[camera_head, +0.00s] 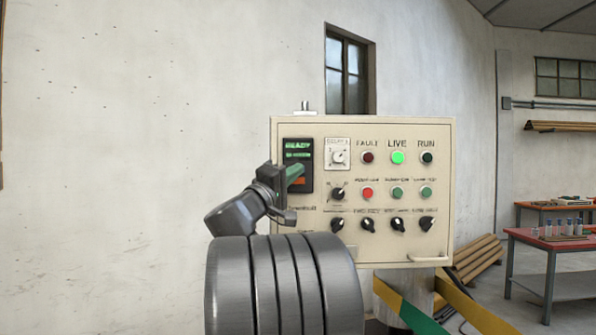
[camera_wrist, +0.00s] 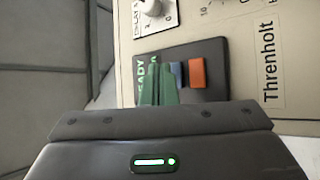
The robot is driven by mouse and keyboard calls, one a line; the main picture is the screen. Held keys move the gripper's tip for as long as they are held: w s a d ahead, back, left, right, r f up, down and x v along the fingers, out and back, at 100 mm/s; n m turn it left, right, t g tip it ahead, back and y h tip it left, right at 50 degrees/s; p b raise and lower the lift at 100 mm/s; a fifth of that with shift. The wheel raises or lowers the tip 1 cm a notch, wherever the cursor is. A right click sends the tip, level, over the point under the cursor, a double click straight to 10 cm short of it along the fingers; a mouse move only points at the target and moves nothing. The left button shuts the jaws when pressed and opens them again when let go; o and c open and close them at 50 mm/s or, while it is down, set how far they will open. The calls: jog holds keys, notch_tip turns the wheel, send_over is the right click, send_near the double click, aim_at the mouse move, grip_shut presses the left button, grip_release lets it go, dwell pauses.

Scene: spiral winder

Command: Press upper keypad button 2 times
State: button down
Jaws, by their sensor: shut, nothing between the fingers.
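The keypad unit is a dark module (camera_head: 307,187) on the left of a cream control panel, with a lit green READY display (camera_head: 298,145). In the wrist view its dark face (camera_wrist: 218,85) carries a blue-grey button (camera_wrist: 177,70) and an orange button (camera_wrist: 197,73). In the head view the orange button (camera_head: 299,181) is lower, and the fingers hide the blue-grey one above it. My gripper (camera_head: 298,171) is shut and empty, its green fingers close to the module. In the wrist view the fingertips (camera_wrist: 157,66) overlap the display, beside the blue-grey button; contact cannot be told.
The control panel (camera_head: 440,190) has FAULT, LIVE and RUN lamps, with the LIVE lamp (camera_head: 397,157) lit green. Several black knobs (camera_head: 397,224) and small coloured buttons sit right of the keypad. A red-topped table (camera_head: 560,240) stands far right. Bare wall is left.

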jog(key=shift+w+f, duration=0.1)
jog(key=shift+w+b, duration=0.3)
jog(key=shift+w, duration=0.05)
jog(key=shift+w, duration=0.4)
dwell(0.6)
jog(key=shift+s+b, duration=0.1)
jog(key=shift+b, duration=0.2)
jog(key=shift+s+b, duration=0.7)
jog(key=shift+s, duration=0.05)
